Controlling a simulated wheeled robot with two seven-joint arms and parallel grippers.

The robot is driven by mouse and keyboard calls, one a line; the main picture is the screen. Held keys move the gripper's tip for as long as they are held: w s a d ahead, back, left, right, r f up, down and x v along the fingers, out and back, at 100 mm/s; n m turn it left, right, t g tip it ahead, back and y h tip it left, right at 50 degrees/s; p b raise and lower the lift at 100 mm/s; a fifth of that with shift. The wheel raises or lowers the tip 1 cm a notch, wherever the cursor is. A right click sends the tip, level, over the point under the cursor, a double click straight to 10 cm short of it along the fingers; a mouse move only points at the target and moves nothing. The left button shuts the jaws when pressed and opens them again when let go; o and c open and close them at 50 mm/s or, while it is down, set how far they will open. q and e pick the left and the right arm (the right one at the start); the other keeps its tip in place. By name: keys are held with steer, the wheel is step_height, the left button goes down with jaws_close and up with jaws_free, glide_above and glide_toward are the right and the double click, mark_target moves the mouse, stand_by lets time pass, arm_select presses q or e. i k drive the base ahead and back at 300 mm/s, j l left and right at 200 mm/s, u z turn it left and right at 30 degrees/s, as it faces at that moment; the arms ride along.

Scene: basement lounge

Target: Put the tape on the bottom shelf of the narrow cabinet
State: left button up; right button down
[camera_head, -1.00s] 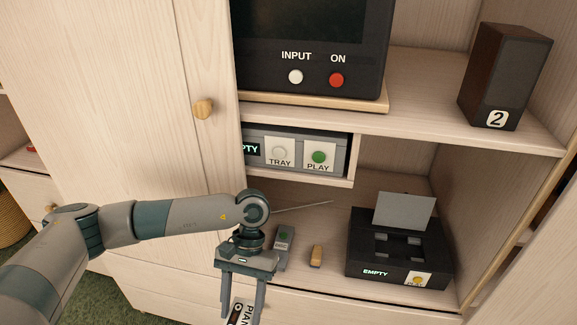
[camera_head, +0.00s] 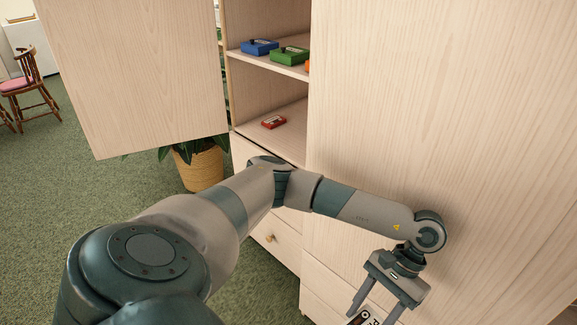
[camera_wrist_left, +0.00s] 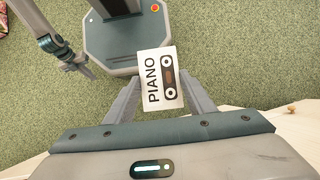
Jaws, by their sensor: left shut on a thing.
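My left gripper (camera_head: 378,305) is shut on a tape labelled PIANO (camera_wrist_left: 161,78), a white case with a black cassette picture. The tape also shows at the lower edge of the head view (camera_head: 362,317), partly cut off. The narrow cabinet (camera_head: 268,85) stands open left of the gripper. The held tape is to the right of that shelf, in front of a closed door. My right gripper (camera_wrist_left: 82,65) shows small in the left wrist view; its finger opening is unclear.
The narrow cabinet's open door (camera_head: 130,75) reaches out to the left. A blue box (camera_head: 260,47) and a green box (camera_head: 289,56) sit on the shelf above. A closed wide door (camera_head: 440,120) fills the right. A potted plant (camera_head: 197,165) stands on the floor below the open door.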

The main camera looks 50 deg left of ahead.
mark_target(297, 138)
steer(key=j, duration=0.5)
steer(key=k+j, duration=0.1)
steer(key=j, duration=0.45)
steer(key=k+j+z, duration=0.1)
steer(key=j, duration=0.95)
steer(key=k+j+z, duration=0.1)
steer(key=j, duration=0.4)
steer(key=i+j, duration=0.2)
steer(key=i, duration=0.25)
